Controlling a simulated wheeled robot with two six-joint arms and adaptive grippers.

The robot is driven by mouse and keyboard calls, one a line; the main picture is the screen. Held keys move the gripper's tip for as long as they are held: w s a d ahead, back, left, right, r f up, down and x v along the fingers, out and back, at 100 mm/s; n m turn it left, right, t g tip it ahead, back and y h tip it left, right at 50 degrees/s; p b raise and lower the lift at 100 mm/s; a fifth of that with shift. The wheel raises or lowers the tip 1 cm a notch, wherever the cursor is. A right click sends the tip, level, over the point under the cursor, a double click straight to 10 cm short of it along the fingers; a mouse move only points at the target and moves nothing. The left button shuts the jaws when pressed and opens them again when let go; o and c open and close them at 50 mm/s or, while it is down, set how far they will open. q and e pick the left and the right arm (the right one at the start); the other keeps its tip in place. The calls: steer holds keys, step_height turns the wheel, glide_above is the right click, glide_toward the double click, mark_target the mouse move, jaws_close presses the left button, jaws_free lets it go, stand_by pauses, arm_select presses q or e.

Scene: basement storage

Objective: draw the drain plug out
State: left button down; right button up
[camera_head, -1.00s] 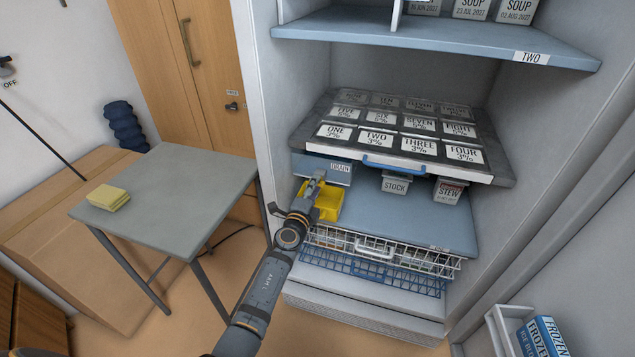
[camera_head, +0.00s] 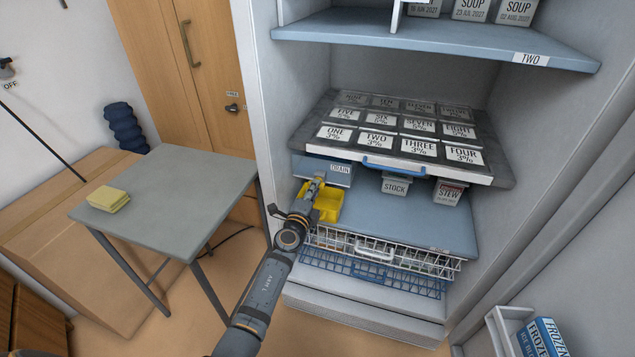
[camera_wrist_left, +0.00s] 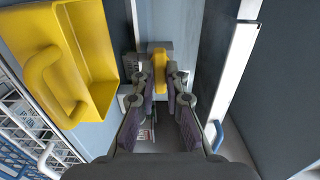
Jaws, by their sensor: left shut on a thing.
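The drain plug (camera_wrist_left: 158,58) is a small yellow piece against a grey fitting in the left wrist view. My left gripper (camera_wrist_left: 160,78) is shut on it, one finger on each side. My right gripper is not in view.
A yellow open tray (camera_head: 327,204) with a handle is right beside my left gripper; it also shows in the wrist view (camera_wrist_left: 88,60). Wire baskets (camera_head: 380,252) are below. A grey table (camera_head: 175,185) stands left.

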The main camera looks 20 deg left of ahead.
arm_select(q)
steer(key=shift+s, duration=0.55)
steer(key=shift+s+a+p, duration=0.1)
steer(key=shift+s+p, duration=0.5)
steer(key=shift+s, duration=1.3)
